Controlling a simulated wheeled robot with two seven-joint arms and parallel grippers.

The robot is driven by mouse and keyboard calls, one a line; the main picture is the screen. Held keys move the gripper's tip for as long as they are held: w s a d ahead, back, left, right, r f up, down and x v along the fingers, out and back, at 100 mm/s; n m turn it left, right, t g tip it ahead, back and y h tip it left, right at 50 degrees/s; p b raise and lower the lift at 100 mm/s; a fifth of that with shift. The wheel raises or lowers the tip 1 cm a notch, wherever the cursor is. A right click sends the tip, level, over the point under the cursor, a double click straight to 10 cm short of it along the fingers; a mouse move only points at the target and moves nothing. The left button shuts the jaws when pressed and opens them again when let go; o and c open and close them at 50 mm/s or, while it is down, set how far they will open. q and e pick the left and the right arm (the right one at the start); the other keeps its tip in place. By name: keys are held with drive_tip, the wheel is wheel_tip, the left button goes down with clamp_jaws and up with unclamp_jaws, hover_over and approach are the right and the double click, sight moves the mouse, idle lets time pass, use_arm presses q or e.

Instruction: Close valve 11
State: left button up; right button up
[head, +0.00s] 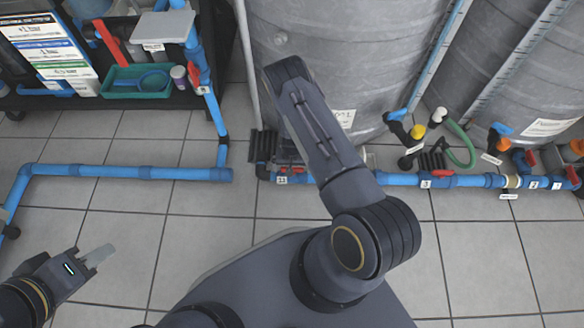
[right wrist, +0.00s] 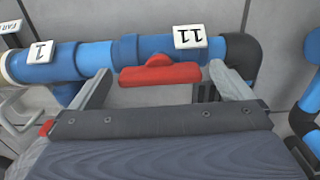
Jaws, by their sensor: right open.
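Valve 11 has a red handle (right wrist: 160,73) on a blue pipe, with a white tag marked 11 (right wrist: 190,37) beside it in the right wrist view. The handle lies roughly along the pipe. My right gripper (right wrist: 160,69) is open, with one finger on each side of the handle and no clear grip on it. In the head view, the 11 tag (head: 282,180) shows low on the pipe near the tank, and my right arm hides much of the valve and the gripper. My left gripper (head: 97,257) is over the floor at lower left, far from the valve; its jaw opening is unclear.
A large grey tank (head: 300,60) stands behind the valve. Blue pipe (head: 400,179) with other red-handled valves runs right along the floor. Another blue pipe (head: 130,172) lies at left, below a dark shelf with a green tray (head: 135,88). Tiled floor in front is clear.

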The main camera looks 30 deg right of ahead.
drive_tip(key=c, duration=1)
drive_tip(key=shift+m, duration=0.4)
drive_tip(key=m+b, duration=0.1)
drive_tip(key=m, duration=0.1)
drive_tip(key=shift+m+b, duration=0.4)
drive_tip(key=m+b, duration=0.1)
drive_tip(key=m, duration=0.3)
drive_tip(key=shift+m, duration=0.3)
drive_tip(key=m+b, duration=0.1)
drive_tip(key=m, duration=0.8)
drive_tip(key=shift+m, duration=0.3)
